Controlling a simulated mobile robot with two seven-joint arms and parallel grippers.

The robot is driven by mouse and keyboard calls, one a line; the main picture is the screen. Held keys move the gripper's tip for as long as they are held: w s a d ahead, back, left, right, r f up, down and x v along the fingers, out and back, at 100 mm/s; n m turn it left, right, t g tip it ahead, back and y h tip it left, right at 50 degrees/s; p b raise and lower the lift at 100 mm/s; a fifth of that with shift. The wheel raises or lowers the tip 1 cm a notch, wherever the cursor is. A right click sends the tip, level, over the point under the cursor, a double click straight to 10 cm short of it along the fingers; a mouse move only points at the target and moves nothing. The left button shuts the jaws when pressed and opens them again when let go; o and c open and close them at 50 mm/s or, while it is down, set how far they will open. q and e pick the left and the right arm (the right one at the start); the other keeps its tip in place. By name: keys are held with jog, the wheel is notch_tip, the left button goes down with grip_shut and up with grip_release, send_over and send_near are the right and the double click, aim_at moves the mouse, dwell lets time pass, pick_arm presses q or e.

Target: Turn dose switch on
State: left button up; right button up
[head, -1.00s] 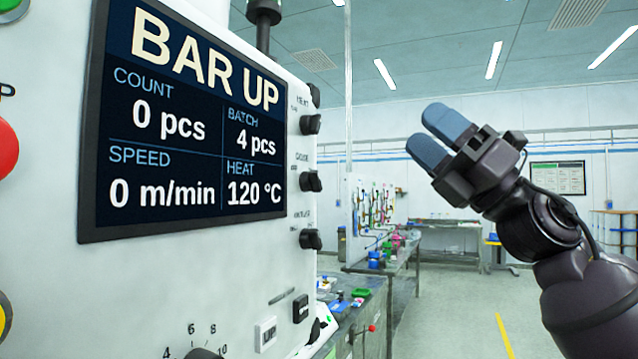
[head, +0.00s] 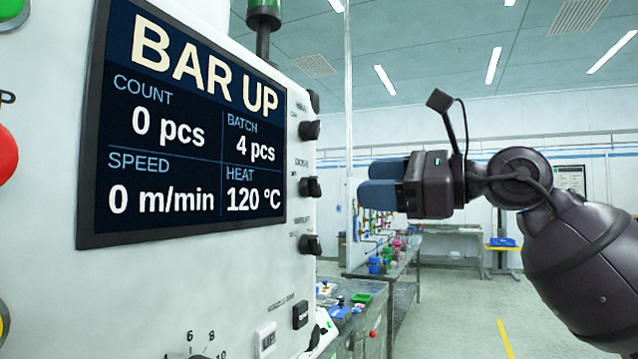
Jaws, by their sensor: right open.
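The dose switch (head: 310,187) is the middle of three black rotary knobs in a column at the right edge of the white control panel. Its small label is blurred, and I cannot tell its setting for sure. My right gripper (head: 368,182) is to the right of this knob at about its height in the picture. Its blue fingers point left toward the panel. It is open and empty, with a visible gap to the knob. My left gripper is not in view.
The heat knob (head: 310,130) sits above and another knob (head: 310,244) below. The display (head: 190,120) reads BAR UP, count 0, speed 0, heat 120 °C. A red button (head: 6,152) is at the left edge. Benches (head: 400,270) stand behind; the air right of the panel is free.

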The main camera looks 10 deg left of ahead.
aim_at(319, 184)
jog(key=a, duration=0.3)
jog(key=w+a, duration=0.1)
jog(key=a, duration=0.2)
jog(key=a+p, duration=0.1)
jog(key=a, duration=0.2)
jog(key=shift+w, duration=0.3)
jog(key=shift+c, duration=0.4)
jog(key=c, duration=0.8)
